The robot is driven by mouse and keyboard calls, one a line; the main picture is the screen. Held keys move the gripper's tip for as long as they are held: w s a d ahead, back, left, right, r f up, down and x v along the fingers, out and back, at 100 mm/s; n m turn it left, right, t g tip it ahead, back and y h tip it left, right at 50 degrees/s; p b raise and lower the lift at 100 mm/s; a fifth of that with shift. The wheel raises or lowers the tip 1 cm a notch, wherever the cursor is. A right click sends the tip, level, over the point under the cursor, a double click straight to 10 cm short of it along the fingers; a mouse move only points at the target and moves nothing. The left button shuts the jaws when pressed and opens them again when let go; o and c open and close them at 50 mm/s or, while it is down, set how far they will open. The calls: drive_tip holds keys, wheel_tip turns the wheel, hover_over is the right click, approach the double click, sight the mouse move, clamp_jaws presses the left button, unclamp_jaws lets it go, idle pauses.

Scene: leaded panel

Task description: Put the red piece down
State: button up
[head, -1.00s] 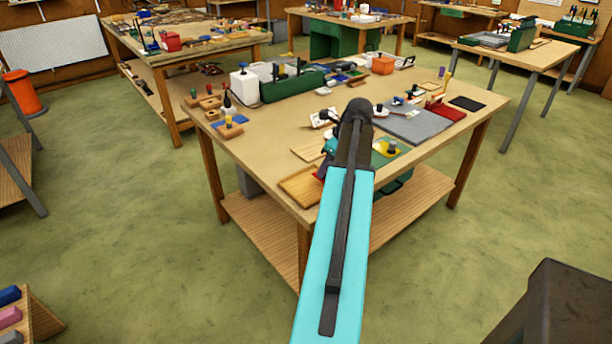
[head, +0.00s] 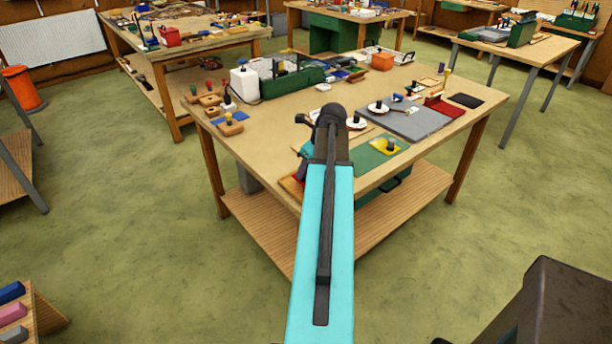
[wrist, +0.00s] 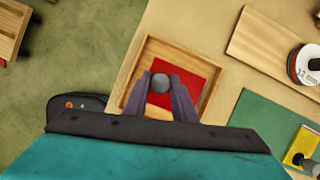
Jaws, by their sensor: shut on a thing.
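The red piece (wrist: 196,74) is a flat red plate with a round grey knob (wrist: 160,83). In the wrist view my gripper (wrist: 161,86) is shut on the knob, a finger on each side. The plate shows inside the outline of a shallow wooden tray (wrist: 181,45); I cannot tell whether it touches the tray floor or hangs just above. My fingers and wrist hide its near part.
A green mat (head: 369,160) with a yellow knobbed piece (head: 385,147) lies right of the tray. A wooden board (wrist: 272,45) and a white spool (wrist: 305,65) are nearby. A grey mat (head: 400,122) is further right. The table's edge runs close to the tray.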

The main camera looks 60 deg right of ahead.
drive_tip(key=shift+f+p, duration=0.5)
drive_tip(key=shift+f, duration=1)
drive_tip(key=shift+f, duration=0.1)
drive_tip(key=o, duration=1)
drive_tip(key=b+v, duration=0.2)
drive_tip(key=v, duration=1)
drive_tip(key=shift+w, duration=0.1)
